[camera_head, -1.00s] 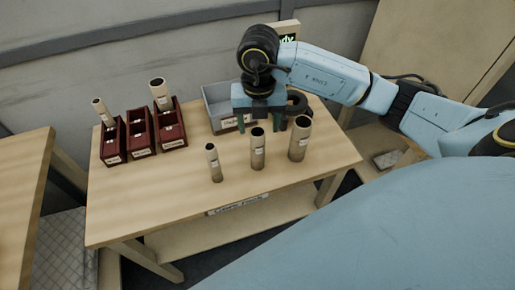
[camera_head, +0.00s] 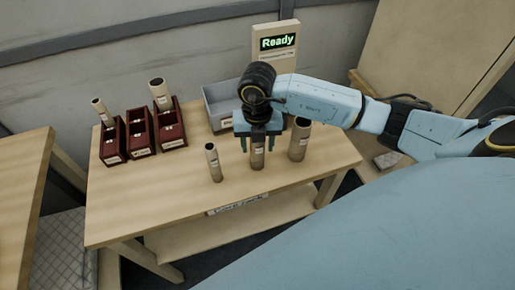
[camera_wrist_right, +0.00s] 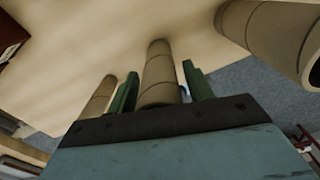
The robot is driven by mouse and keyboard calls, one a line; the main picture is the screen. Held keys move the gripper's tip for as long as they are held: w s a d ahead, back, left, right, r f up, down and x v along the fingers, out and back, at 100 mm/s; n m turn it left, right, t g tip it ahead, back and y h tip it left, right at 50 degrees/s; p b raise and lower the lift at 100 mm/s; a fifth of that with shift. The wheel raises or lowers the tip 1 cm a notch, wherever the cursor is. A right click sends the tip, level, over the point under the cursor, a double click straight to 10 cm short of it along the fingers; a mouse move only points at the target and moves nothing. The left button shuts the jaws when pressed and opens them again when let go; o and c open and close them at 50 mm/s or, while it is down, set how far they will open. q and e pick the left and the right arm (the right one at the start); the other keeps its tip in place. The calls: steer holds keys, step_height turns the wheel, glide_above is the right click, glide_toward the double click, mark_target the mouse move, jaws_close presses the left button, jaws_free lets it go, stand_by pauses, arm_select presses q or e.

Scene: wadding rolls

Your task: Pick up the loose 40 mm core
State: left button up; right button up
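Three loose tan cores of different widths stand upright on the wooden table: a thin one (camera_head: 213,163), a middle one (camera_head: 257,157) and a thick one (camera_head: 299,141). Their size labels are too small to read, so I cannot tell by print which is 40 mm. My right gripper (camera_head: 258,147) is over the middle core, pointing down, and hides its top in the head view. In the right wrist view the middle core (camera_wrist_right: 159,72) shows between the two green fingers, which are open with gaps at both sides. My left gripper is out of view.
Three dark red bins (camera_head: 140,140) stand at the table's left, with cores standing upright in two of them. A grey bin (camera_head: 218,101) stands behind my gripper. A sign reading "Ready" (camera_head: 278,42) is at the back. The table's front left (camera_head: 150,205) is clear.

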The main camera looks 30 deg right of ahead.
steer(key=c, duration=0.8)
steer(key=shift+r, duration=0.1)
